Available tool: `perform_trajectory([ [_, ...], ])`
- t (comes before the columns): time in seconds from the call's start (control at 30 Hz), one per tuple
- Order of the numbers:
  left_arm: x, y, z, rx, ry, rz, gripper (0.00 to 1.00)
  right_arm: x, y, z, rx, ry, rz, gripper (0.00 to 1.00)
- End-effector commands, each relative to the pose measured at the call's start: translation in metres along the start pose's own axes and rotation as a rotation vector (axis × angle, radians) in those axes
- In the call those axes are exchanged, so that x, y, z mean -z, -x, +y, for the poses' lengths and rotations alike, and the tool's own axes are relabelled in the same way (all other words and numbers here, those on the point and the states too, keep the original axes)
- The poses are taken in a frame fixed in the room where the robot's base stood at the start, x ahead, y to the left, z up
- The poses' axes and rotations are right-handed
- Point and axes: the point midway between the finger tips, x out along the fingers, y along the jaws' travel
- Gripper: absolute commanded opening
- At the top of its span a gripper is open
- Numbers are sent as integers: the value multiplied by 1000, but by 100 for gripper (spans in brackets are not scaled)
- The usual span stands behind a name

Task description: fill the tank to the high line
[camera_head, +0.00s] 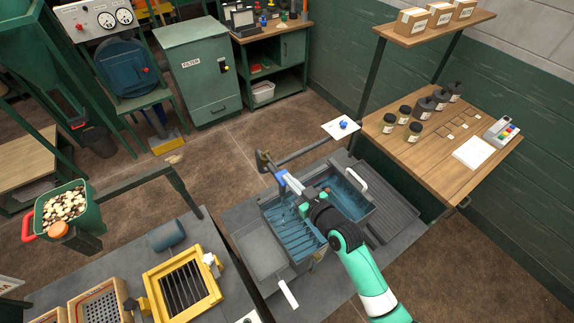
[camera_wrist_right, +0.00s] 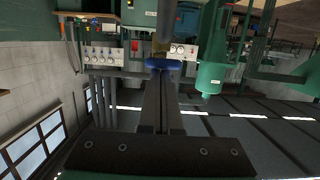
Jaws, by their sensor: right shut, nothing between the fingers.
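The tank (camera_head: 262,203) stands in the middle of the head view, a grey basin with blue, ribbed inner sections. The high line cannot be made out, and the water level is unclear. My right gripper (camera_head: 292,184) is over the tank's far edge, close to the blue part; contact cannot be told. In the right wrist view its fingers (camera_wrist_right: 162,105) are shut and empty, with a blue round piece (camera_wrist_right: 163,64) beyond their tips. My left gripper is out of view.
A wooden bench (camera_head: 420,160) with jars stands right, below a shelf of boxes. A blue knob on a white plate (camera_head: 343,127) is behind the tank. A yellow-framed grate (camera_head: 182,285) and a green bucket of pebbles (camera_head: 68,208) are left.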

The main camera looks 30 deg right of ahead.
Motion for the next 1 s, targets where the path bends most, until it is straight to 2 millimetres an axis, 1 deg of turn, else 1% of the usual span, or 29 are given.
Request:
perform_trajectory([
  [0.03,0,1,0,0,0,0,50,-10,0,-1,4,-1,-23,0],
  [0.13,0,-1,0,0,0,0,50,-8,1,-1,4,-1,-23,0],
  [0.2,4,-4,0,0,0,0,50,-3,2,-2,4,-1,-22,0],
  [0.27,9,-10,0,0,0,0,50,6,4,-2,5,0,-20,0],
  [0.37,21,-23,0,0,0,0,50,27,8,-3,7,1,-14,0],
  [0.43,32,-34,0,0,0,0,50,46,12,-4,8,2,-9,0],
  [0.47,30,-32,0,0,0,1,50,41,17,-4,8,2,-10,0],
  [0.5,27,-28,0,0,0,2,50,33,28,-3,7,2,-11,0],
  [0.7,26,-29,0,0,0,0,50,31,76,-2,5,2,-5,0],
  [0.8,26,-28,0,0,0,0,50,30,93,-2,6,1,-3,0],
  [0.9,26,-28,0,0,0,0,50,30,104,-2,6,1,-2,0],
  [1.0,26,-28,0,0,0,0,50,30,109,-2,6,2,-1,0],
])
